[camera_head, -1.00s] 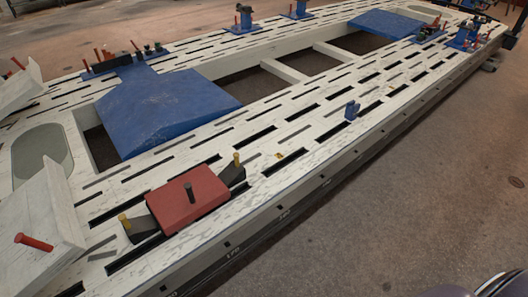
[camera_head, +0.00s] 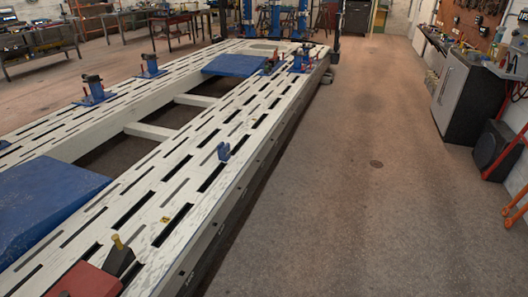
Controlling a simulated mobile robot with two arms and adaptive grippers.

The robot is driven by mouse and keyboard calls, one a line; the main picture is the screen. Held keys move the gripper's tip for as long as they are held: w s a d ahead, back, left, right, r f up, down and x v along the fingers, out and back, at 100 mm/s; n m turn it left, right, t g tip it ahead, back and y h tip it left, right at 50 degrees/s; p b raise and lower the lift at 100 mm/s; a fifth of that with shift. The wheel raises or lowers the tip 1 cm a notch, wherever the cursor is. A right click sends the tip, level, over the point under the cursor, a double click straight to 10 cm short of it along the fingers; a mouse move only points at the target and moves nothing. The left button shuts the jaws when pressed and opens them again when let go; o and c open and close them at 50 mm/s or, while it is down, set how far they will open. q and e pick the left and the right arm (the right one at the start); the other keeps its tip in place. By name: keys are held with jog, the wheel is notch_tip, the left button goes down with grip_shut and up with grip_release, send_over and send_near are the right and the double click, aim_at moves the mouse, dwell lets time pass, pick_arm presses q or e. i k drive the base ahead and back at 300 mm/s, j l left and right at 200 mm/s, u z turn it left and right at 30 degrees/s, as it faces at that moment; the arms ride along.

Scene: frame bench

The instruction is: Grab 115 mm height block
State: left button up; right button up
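No block can be made out as 115 mm high; no height marking is readable. A red block (camera_head: 88,282) with a dark post lies at the bottom left, cut by the picture edge. A dark wedge-like piece with a yellow knob (camera_head: 118,256) is beside it. Neither of my grippers is in view.
Blue plates (camera_head: 38,205) and (camera_head: 235,65) lie on the bench. Blue clamp stands (camera_head: 92,90) and (camera_head: 150,66) line its far side. Open floor (camera_head: 350,200) runs along the right. A grey cabinet (camera_head: 462,95) and dark box (camera_head: 497,150) stand at the right wall.

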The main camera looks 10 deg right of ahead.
aim_at(223, 151)
jog(key=i+l+u, duration=0.15)
jog(key=u, duration=0.45)
jog(key=i+l+u, duration=0.15)
jog(key=l, duration=0.2)
jog(key=i+l+u, duration=0.1)
jog(key=i+l, duration=0.15)
jog(key=i+l+u, duration=0.15)
jog(key=l, duration=0.35)
jog(key=i+l+u, duration=0.15)
jog(key=l, duration=0.25)
jog(key=i+l+u, duration=0.1)
jog(key=l, duration=0.3)
jog(key=i, duration=0.1)
